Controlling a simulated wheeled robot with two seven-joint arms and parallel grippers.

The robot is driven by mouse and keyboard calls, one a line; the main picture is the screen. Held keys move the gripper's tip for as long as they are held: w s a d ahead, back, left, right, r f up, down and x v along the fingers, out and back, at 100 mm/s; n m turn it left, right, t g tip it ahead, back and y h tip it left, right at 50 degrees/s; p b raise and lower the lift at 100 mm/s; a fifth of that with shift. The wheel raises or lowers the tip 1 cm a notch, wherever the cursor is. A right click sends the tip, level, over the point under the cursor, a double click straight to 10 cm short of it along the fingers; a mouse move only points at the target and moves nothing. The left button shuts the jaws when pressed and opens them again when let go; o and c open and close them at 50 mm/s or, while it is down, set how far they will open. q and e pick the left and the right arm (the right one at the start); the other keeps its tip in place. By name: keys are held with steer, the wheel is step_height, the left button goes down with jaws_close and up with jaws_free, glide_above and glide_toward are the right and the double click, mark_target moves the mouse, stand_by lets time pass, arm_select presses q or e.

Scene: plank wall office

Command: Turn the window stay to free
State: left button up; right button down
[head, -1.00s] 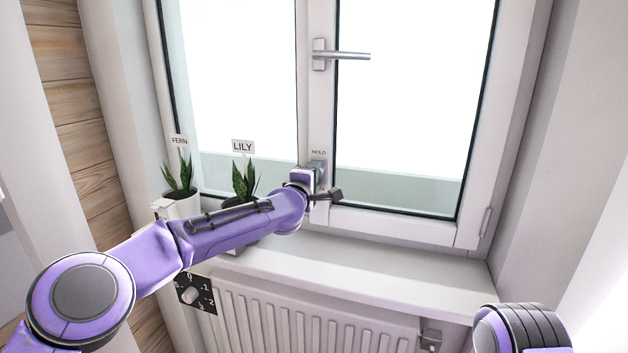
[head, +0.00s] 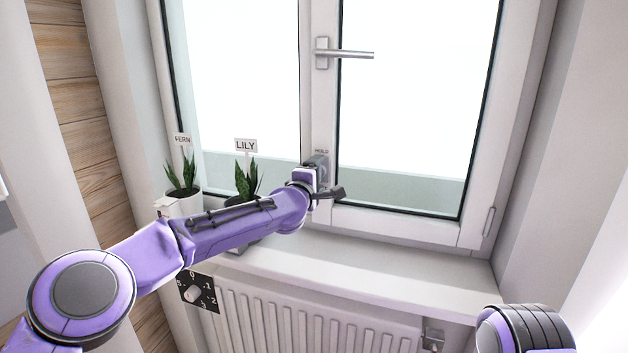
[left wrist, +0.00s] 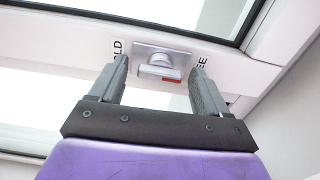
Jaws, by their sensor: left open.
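The window stay (left wrist: 160,68) is a grey metal plate with a stubby lever and a red patch beside it, set on the white window frame. Part of a "HOLD" label shows at its left and the end of a "FREE" label at its right. In the head view the stay (head: 319,163) is partly hidden behind my left gripper (head: 328,188). In the left wrist view my left gripper (left wrist: 160,78) is open, with one finger on each side of the lever. Contact with it cannot be told. My right gripper is out of view.
A window handle (head: 345,54) sits above the stay. Potted plants labelled FERN (head: 182,205) and LILY (head: 246,180) stand at the left on the sill (head: 400,280), close to my left arm. A radiator (head: 310,325) and a numbered dial (head: 196,293) are below. The right sill is clear.

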arm_select(q)
steer(key=b+v, duration=0.3)
steer(key=v, duration=0.7)
steer(key=shift+s, duration=0.15)
